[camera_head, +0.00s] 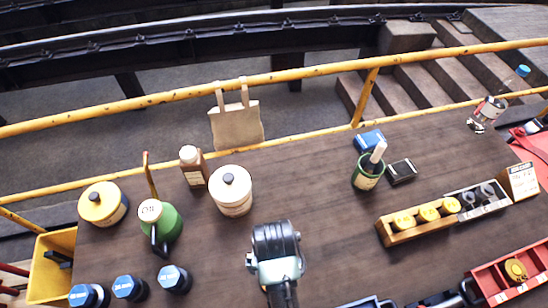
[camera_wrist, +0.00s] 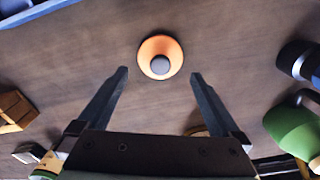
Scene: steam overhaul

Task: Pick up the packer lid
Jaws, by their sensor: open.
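A round orange-cream lid with a grey knob (camera_wrist: 160,58) lies on the table in the wrist view, seen from above; I take it for the packer lid. My gripper (camera_wrist: 159,74) is open and empty. Its two dark fingers point down either side of the lid in the picture, apart from it, with the knob centred between the tips. I cannot tell the height above it. In the head view my gripper (camera_head: 275,245) is over the front middle of the table, and my arm hides the lid there.
On the table (camera_head: 320,220), a white canister (camera_head: 231,192), a brown bottle (camera_head: 193,170) and a green oil can (camera_head: 165,228) stand to the left. A wooden rack (camera_head: 396,235) with yellow caps is to the right.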

